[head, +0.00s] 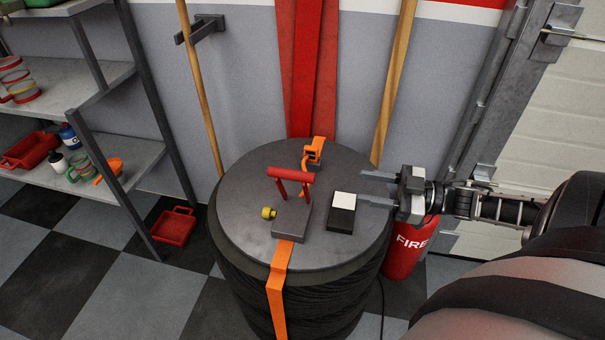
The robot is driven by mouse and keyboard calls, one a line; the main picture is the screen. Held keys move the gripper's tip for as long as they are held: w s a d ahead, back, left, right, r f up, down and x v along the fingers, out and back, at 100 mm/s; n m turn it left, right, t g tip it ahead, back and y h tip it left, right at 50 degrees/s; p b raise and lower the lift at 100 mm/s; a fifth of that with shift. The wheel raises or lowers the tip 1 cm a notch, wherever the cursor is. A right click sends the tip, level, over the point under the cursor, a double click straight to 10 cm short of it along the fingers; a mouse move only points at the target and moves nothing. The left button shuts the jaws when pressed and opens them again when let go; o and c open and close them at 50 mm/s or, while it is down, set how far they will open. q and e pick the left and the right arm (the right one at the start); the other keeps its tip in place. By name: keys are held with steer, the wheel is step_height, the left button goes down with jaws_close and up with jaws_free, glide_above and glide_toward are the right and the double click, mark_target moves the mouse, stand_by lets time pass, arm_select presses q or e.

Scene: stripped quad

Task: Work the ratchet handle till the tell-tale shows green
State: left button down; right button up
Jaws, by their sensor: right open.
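The red ratchet handle (291,176) is a crossbar on two uprights, standing above a grey ratchet body (291,222) on the round dark drum top. An orange strap (278,290) runs from the body down the drum's front. A black box with a white upper face (343,199) sits right of the ratchet; it may be the tell-tale, and no green shows on it. My right gripper (363,188) is open and empty, its fingers pointing left beside the box, well right of the handle. My left gripper is out of view.
A small yellow knob-like piece (268,213) lies left of the ratchet body. An orange hook-like piece (314,150) is at the back of the drum top (245,190). A red fire extinguisher (407,250) stands right of the drum, below my right gripper. Shelves (150,180) stand left.

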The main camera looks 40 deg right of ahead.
mark_target(302, 177)
steer(key=x, duration=1.4)
steer(key=shift+w+a, duration=0.2)
steer(key=shift+w, duration=0.1)
jaws_close()
